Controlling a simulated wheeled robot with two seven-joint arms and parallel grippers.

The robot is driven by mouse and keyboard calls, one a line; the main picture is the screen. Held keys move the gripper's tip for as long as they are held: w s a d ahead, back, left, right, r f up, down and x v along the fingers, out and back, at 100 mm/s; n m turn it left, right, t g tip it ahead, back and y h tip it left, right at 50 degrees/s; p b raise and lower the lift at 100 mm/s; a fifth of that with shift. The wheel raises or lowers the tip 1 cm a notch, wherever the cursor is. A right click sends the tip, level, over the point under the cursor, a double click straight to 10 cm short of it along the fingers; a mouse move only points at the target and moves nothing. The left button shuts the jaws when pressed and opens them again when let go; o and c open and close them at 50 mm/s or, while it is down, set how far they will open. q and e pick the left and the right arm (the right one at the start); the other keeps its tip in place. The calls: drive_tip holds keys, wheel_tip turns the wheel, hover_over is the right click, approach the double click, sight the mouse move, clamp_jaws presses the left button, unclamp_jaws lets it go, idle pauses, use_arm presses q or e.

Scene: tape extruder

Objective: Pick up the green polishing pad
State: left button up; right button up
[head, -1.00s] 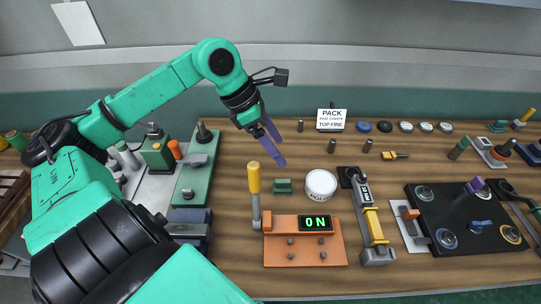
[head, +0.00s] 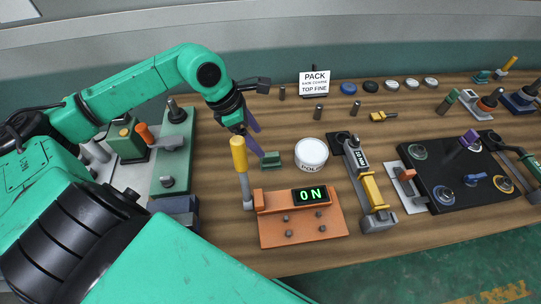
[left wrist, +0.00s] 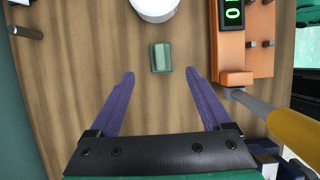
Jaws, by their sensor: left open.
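The green polishing pad (head: 271,161) is a small green block lying on the wooden bench, left of the white POLISH tin (head: 311,154). In the left wrist view the pad (left wrist: 161,57) lies ahead of the purple fingertips, roughly centred between them. My left gripper (head: 257,140) is open and empty. In the left wrist view its fingers (left wrist: 159,75) are spread wide apart, with the pad just beyond their tips and not touched. In the head view a finger partly overlaps the pad's left side. My right gripper is not in view.
An orange base with an ON display (head: 302,222) and an upright yellow-handled lever (head: 240,160) stands close in front of the pad. A yellow-handled tool (head: 371,190) lies right of the tin. A PACK sign (head: 315,81) stands behind.

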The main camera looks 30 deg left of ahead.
sight(271, 154)
use_arm(q)
drive_tip(key=p+x, duration=0.3)
drive_tip(key=x, duration=0.5)
drive_tip(key=shift+w+d+f, duration=0.1)
drive_tip(key=shift+d+f, duration=0.2)
drive_tip(key=shift+f, duration=0.35)
clamp_jaws()
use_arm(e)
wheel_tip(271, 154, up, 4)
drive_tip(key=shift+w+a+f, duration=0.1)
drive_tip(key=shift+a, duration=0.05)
use_arm(q)
drive_tip(key=shift+w+r, duration=0.1)
drive_tip(key=shift+r, duration=0.05)
drive_tip(key=shift+r, duration=0.25)
wheel_tip(271, 154, up, 9)
drive_tip(key=shift+f+b, duration=0.1)
drive_tip(key=shift+b, duration=1.1)
wheel_tip(271, 154, up, 11)
drive_tip(key=shift+f, duration=0.25)
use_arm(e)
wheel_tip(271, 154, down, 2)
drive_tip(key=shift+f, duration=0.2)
